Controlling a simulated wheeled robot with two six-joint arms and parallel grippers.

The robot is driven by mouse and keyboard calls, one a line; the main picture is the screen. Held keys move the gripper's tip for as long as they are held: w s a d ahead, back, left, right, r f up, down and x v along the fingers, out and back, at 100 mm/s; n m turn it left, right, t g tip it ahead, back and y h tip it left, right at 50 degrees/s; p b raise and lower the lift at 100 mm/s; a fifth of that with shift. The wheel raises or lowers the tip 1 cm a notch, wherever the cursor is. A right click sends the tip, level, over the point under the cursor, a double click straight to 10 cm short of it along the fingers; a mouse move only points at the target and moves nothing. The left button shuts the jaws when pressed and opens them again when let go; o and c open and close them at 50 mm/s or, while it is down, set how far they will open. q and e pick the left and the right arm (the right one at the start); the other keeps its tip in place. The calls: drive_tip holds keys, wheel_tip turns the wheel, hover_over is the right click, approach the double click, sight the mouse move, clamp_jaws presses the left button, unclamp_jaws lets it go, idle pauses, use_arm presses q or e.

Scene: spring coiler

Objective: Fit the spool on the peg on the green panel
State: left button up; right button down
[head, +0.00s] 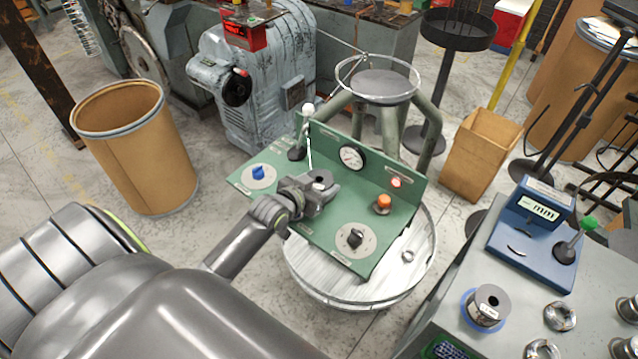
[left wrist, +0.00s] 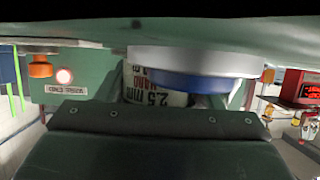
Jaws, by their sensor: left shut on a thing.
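My left gripper (head: 318,188) is over the middle of the green panel (head: 318,232). It is shut on a spool, whose grey top (head: 321,182) shows between the jaws. In the left wrist view the spool's white label (left wrist: 158,86), lettered "2.5 mm HARD", shows beyond the dark gripper body, which hides part of it. I cannot make out the peg, nor whether the spool touches it. My right gripper is in neither view.
The panel carries a blue knob (head: 258,173), an orange knob (head: 383,202), a black knob (head: 355,238) and an upright back plate with a gauge (head: 352,158). Another spool (head: 486,308) stands on the grey table at right. A fibre drum (head: 135,150) stands at left.

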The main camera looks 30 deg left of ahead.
use_arm(q)
drive_tip(key=o, duration=1.3)
drive_tip(key=shift+f, duration=0.1)
drive_tip(key=shift+s, duration=0.15)
drive_tip(key=v, duration=1.7)
drive_tip(key=shift+b, duration=0.35)
